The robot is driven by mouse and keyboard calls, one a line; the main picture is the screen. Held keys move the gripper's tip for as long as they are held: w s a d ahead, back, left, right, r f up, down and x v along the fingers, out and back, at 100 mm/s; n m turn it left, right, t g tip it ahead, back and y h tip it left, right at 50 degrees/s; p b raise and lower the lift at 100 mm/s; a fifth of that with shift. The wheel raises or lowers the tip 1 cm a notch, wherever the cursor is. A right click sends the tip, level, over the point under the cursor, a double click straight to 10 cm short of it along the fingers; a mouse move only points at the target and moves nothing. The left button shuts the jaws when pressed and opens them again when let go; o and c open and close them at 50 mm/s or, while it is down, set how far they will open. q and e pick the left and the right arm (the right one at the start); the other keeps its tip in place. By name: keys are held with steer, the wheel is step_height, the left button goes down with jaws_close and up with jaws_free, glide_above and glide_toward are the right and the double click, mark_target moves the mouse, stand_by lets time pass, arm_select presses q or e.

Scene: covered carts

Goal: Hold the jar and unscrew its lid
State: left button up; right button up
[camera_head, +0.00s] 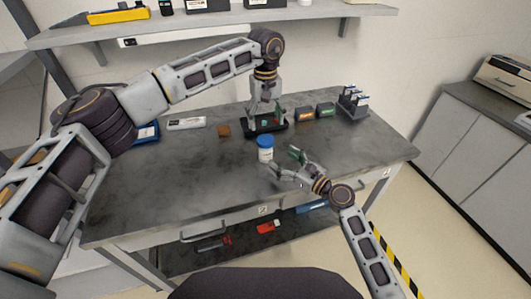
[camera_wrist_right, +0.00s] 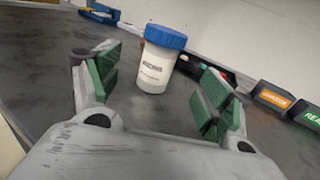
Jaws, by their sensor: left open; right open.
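A white jar (camera_head: 265,154) with a blue lid (camera_head: 265,141) stands upright on the grey workbench (camera_head: 180,192). In the right wrist view the jar (camera_wrist_right: 154,68) and its blue lid (camera_wrist_right: 166,37) show ahead, beyond and between the open fingers. My right gripper (camera_head: 283,161) is open and empty, close to the jar on its right front side; its green pads (camera_wrist_right: 160,92) do not appear to touch the jar. My left gripper (camera_head: 268,121) points down above and behind the jar. It is open, and I see nothing held in it.
A black tray (camera_head: 281,126) lies behind the jar. Orange and green labelled boxes (camera_head: 305,114) and a dark rack (camera_head: 352,104) stand to the right. A white bar-shaped item (camera_head: 186,123) and a brown block (camera_head: 223,130) lie to the left. The bench front is clear.

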mark_target(270, 151)
steer(key=shift+x, duration=4.05)
steer(key=c, duration=1.6)
jaws_close()
